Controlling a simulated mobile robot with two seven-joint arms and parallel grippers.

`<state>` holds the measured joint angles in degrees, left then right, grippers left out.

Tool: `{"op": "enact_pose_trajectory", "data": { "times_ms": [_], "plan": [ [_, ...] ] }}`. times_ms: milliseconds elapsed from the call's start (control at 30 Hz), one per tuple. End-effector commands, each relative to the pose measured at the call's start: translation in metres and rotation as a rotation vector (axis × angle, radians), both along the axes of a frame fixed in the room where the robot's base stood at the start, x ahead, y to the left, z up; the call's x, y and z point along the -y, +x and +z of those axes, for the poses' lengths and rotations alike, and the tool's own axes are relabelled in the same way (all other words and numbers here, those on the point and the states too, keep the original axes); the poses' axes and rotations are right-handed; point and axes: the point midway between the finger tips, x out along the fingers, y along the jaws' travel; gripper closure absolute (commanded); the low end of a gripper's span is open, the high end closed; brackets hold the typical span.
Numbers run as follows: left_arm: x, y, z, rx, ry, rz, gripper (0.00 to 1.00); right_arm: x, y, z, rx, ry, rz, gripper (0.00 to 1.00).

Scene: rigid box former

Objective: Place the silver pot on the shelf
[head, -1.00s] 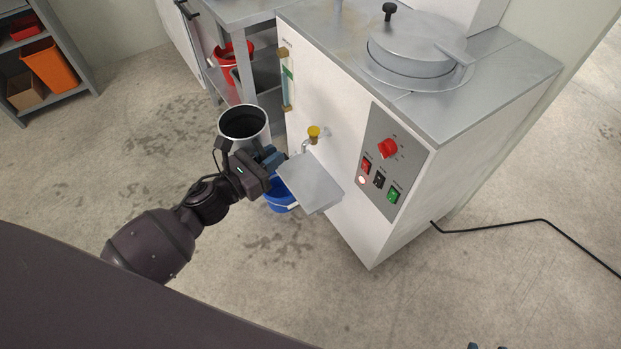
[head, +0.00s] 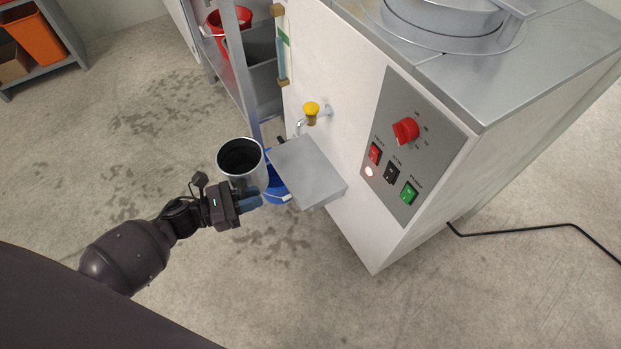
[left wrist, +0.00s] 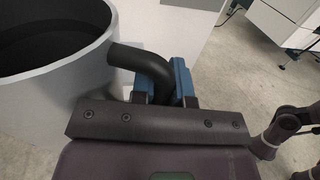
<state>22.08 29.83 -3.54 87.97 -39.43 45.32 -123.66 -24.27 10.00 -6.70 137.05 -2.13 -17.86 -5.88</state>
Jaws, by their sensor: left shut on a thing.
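The silver pot (head: 255,179) is an open, upright metal cylinder with a dark inside, left of the small shelf in the head view. My left gripper (head: 250,198) is shut on the pot's black curved handle. In the left wrist view, the blue fingertips (left wrist: 161,84) sit either side of the handle (left wrist: 143,58), and the pot (left wrist: 75,95) fills the left side. The shelf (head: 307,174) is a bare grey metal plate on the white machine's front, below a yellow-handled tap (head: 311,112). The pot appears apart from the shelf. My right gripper is out of view.
A blue bucket (head: 276,188) stands on the floor, partly hidden behind pot and shelf. The white machine (head: 345,215) has a control panel (head: 400,160) right of the shelf. A grey rack with a red bucket (head: 230,30) stands behind. Floor at left is clear.

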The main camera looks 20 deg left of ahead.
Motion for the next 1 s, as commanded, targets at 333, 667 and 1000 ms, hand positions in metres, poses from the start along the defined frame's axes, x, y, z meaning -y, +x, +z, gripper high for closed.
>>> {"op": "enact_pose_trajectory", "data": {
  "times_ms": [333,667,1000],
  "plan": [
    [0.048,0.061,-0.002,0.000,0.000,-0.002,1.00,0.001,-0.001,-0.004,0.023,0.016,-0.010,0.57],
    [0.091,0.115,-0.002,-0.001,0.000,0.000,1.00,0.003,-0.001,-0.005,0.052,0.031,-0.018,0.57],
    [0.094,0.119,-0.030,-0.006,0.000,0.002,1.00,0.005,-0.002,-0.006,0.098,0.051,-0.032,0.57]
  ]
}}
